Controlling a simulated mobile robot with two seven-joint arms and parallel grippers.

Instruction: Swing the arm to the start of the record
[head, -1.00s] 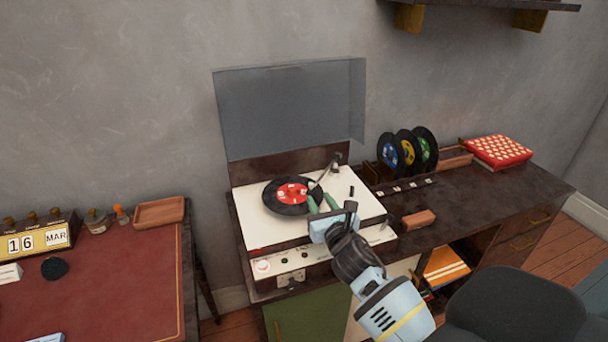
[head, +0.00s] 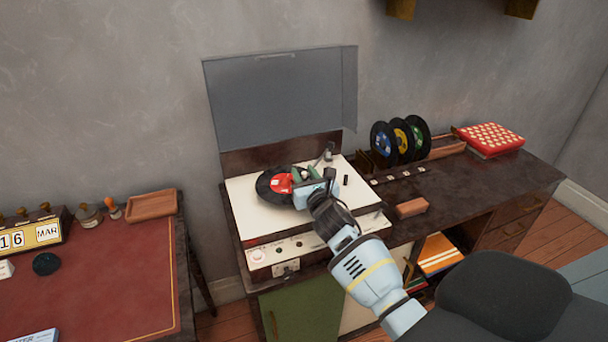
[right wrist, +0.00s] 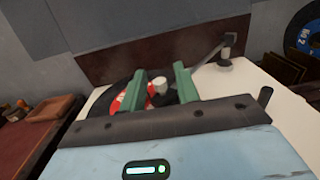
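The record player (head: 245,215) stands open on the sideboard, with a white deck. A black record with a red label (head: 279,184) lies on it; my right gripper hides its right part. The tonearm's pivot (head: 328,154) is at the deck's back right. In the right wrist view the thin tonearm (right wrist: 208,55) runs from the pivot toward the right finger, which hides its far end. My right gripper (head: 306,174) is over the record's right side, green fingers apart. Between them, in the wrist view (right wrist: 159,85), a pale knob shows. I cannot tell whether the fingers touch the tonearm. My left gripper is out of view.
The raised lid (head: 280,100) stands behind the deck. A small black peg (head: 346,180) stands at the deck's right. Several records (head: 401,140) stand in a rack, with a red patterned box (head: 491,139) farther right. A red-topped desk (head: 110,265) is at left.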

